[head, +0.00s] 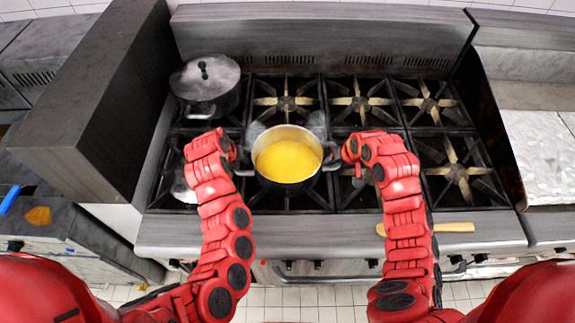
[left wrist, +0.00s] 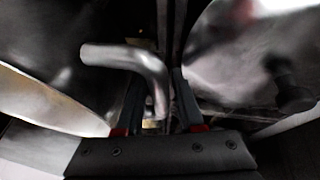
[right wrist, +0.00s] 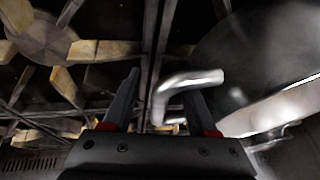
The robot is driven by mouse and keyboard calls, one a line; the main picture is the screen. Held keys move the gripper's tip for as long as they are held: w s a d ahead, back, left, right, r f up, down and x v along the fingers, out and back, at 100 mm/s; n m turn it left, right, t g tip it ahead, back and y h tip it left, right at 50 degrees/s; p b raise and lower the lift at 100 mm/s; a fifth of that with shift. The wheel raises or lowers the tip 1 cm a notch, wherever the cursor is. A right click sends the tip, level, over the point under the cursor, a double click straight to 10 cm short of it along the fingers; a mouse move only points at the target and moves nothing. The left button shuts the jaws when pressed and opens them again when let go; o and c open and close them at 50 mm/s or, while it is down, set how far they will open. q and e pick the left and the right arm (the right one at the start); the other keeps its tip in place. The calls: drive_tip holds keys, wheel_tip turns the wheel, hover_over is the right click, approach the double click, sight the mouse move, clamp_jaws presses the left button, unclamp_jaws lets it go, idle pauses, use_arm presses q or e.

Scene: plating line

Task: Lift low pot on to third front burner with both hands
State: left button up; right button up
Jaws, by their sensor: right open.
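The low pot (head: 262,178), a grey metal pot with yellow contents, stands at the second front burner from the left. My left gripper (head: 238,158) is at its left side handle, and my right gripper (head: 345,160) is at its right side handle. In the left wrist view the bent handle (left wrist: 150,70) lies between the fingers; whether they press on it is unclear. In the right wrist view the fingers stand apart with the bent handle (right wrist: 185,82) between them.
A lidded pot (head: 205,82) stands at the back left burner. A shiny metal item (head: 182,188) lies at the front left burner, partly behind my left arm. The other back burners and the fourth front burner (head: 457,172) are empty. A wooden utensil (head: 452,227) lies on the front ledge.

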use_arm(q)
drive_tip(key=shift+w+f, duration=0.15)
drive_tip(key=shift+f, duration=0.2)
use_arm(e)
drive_tip(key=shift+w+a+f, duration=0.1)
drive_tip(key=shift+f, duration=0.25)
use_arm(q)
clamp_jaws()
use_arm(e)
drive_tip(key=c, duration=0.6)
clamp_jaws()
use_arm(q)
drive_tip(key=shift+a, duration=0.1)
